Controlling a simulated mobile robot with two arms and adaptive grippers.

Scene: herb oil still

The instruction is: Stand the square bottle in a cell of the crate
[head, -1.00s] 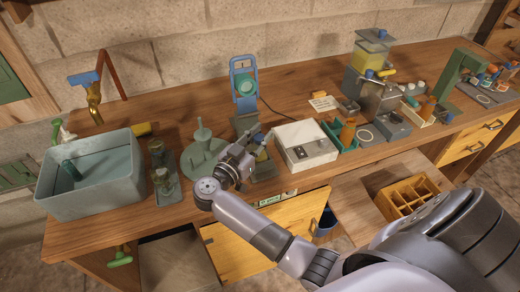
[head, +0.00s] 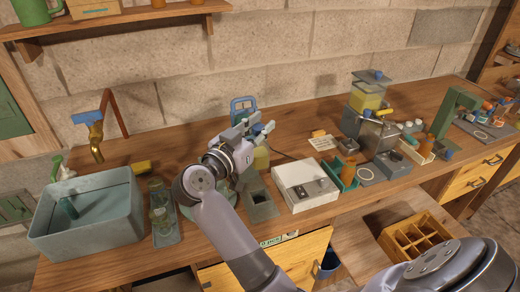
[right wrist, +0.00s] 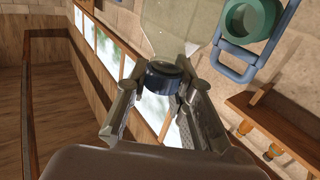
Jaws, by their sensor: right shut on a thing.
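My right gripper (head: 264,134) is raised above the middle of the bench and is shut on a bottle. In the right wrist view the fingers of the gripper (right wrist: 168,82) close around its dark cap or neck, and its clear body (right wrist: 180,30) extends beyond them. In the head view part of a yellowish bottle (head: 261,157) shows just below the gripper; its square shape is hard to make out. The wooden crate (head: 392,248) with several cells stands low at the right, in front of the bench, well away from the gripper. My left gripper is out of view.
A grey open-topped holder (head: 260,208) stands below the gripper, beside a white box (head: 306,186). A tray (head: 166,236) with glass bottles and a grey basin (head: 85,240) are at left. A blue-framed stand (head: 243,107) is behind the gripper. Benchtop equipment stands behind the crate.

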